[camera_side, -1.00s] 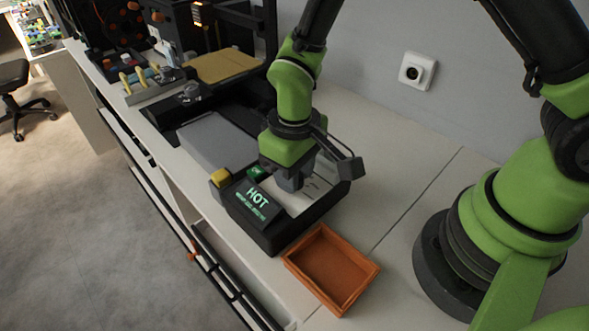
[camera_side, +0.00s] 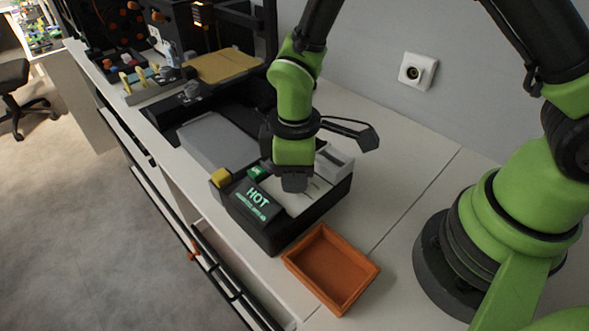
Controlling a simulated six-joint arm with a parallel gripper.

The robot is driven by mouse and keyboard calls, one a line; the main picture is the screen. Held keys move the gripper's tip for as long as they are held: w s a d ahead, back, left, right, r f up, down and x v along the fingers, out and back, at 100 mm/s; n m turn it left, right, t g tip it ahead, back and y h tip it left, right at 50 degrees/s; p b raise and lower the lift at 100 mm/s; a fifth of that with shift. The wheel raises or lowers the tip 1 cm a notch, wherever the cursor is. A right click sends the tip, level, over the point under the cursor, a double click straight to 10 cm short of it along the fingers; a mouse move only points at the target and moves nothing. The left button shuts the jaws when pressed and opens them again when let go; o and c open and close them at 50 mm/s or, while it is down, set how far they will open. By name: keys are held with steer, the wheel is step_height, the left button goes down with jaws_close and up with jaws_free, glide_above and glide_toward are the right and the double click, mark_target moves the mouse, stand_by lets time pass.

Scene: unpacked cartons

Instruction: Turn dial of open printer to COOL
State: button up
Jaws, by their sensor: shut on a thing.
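The printer (camera_side: 270,227) is a dark box on the white bench with a grey lid section (camera_side: 212,142) behind it. Its slanted display (camera_side: 257,204) glows green and reads HOT, with smaller text below that I cannot read. A green button (camera_side: 257,173) and a yellow block (camera_side: 220,177) sit at its left edge. My gripper (camera_side: 294,184) points down onto the light panel of the printer, just right of the display. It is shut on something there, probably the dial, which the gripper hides. I cannot read the dial's pointer.
An empty orange tray (camera_side: 345,294) stands on the bench in front of the printer. A wall socket (camera_side: 417,72) is on the wall behind. Another machine with a yellowish plate (camera_side: 222,66) stands at the back left. The bench right of the printer is clear.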

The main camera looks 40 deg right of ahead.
stand_by(0.4)
steer(key=o, duration=0.9)
step_height(320, 180, up, 10)
steer(key=shift+r, duration=0.1)
steer(key=s+d+r+m+t, duration=0.2)
steer(key=s+r+m, duration=0.2)
steer(key=s+d+r+m+t+y, duration=0.1)
steer(key=s+d+r+m+t, duration=0.1)
steer(key=s+d+r+m, duration=0.1)
steer(key=s+d+r+m+t+y, duration=0.1)
steer(key=s+d+r+m+t, duration=0.2)
steer(key=s+r+m, duration=0.3)
steer(key=shift+s+d+r, duration=0.2)
steer(key=shift+d+r, duration=0.05)
steer(key=shift+r, duration=0.3)
